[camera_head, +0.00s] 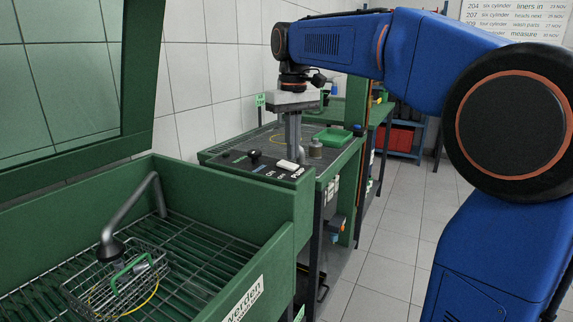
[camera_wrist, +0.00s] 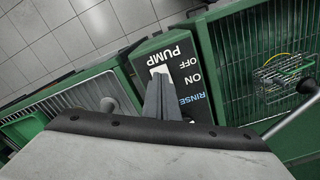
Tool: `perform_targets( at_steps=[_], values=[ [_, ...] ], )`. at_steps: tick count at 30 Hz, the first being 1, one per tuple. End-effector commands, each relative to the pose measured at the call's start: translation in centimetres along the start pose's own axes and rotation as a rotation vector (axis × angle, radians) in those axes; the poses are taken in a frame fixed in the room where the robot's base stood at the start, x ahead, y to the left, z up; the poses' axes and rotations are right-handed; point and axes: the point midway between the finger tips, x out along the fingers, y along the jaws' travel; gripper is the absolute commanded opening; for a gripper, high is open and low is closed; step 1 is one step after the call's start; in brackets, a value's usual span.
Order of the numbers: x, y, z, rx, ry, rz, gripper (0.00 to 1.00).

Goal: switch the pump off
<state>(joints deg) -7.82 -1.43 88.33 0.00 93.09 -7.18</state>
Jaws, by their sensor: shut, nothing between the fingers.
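The pump switch is a white rocker (camera_head: 287,165) on a black panel, beside the labels PUMP, OFF and ON. It also shows in the wrist view as a white patch (camera_wrist: 160,70) at my fingertips. My gripper (camera_head: 292,160) is shut and empty, pointing down over the panel right at the switch. In the wrist view my gripper (camera_wrist: 158,82) covers the part of the switch toward ON. I cannot tell whether the fingertips touch it, nor which way the rocker is tipped.
The green wash tank (camera_head: 262,262) at left holds a wire basket (camera_head: 78,290) and a bent spout (camera_head: 130,208). A green tray (camera_head: 333,137) and a small grey cylinder (camera_head: 315,149) stand behind the panel.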

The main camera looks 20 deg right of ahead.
Motion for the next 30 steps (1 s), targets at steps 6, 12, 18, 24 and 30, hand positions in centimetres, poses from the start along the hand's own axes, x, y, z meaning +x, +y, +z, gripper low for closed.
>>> perform_targets(
  at_steps=[6,12,18,24,30],
  values=[
    [-1.5,0.0,0.0,0.000,0.001,0.000,0.00],
    [-2.7,0.0,0.0,0.000,0.001,0.000,0.00],
    [-4.0,0.0,0.0,0.000,0.000,0.000,0.00],
    [-4.9,0.0,0.0,0.000,0.000,0.000,0.00],
    [-5.0,0.0,0.0,0.000,-0.001,0.000,0.00]
  ],
)
